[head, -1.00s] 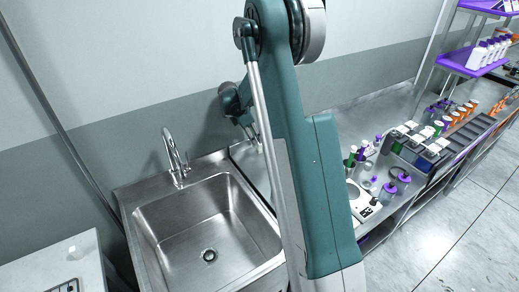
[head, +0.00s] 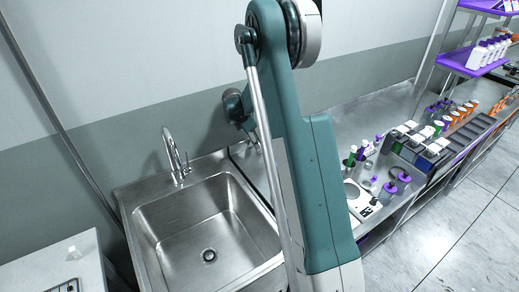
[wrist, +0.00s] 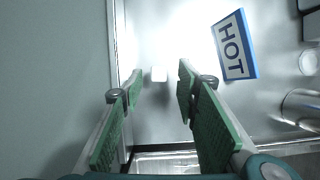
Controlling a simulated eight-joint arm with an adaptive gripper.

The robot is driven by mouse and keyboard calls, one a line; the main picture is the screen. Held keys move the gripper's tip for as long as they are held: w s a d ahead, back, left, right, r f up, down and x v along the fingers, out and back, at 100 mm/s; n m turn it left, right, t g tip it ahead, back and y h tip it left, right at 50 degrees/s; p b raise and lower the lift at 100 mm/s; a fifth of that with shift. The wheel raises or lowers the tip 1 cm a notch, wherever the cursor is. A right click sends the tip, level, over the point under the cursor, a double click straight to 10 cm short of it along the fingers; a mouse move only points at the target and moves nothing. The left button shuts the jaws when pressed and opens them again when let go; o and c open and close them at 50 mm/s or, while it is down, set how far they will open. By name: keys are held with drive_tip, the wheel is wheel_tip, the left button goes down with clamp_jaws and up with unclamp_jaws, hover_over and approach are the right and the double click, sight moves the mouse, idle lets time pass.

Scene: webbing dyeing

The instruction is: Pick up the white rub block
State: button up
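The white rub block (wrist: 159,74) is a small pale block on the shiny metal surface, near the left edge of that surface in the wrist view. My gripper (wrist: 159,86) is open, with its green ribbed finger pads to either side of the line to the block. The block shows in the gap beyond the fingertips, and nothing is held. How far the fingertips are above the surface is hard to tell.
A blue and white HOT sign (wrist: 234,45) lies right of the block. A steel sink (head: 205,235) with a tap (head: 175,155) stands at left in the head view. Bottles with purple caps (head: 388,190) and a white device (head: 358,200) stand on the counter at right.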

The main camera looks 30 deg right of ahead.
drive_tip(key=shift+x, duration=2.1)
drive_tip(key=shift+r, duration=0.1)
drive_tip(key=c, duration=1)
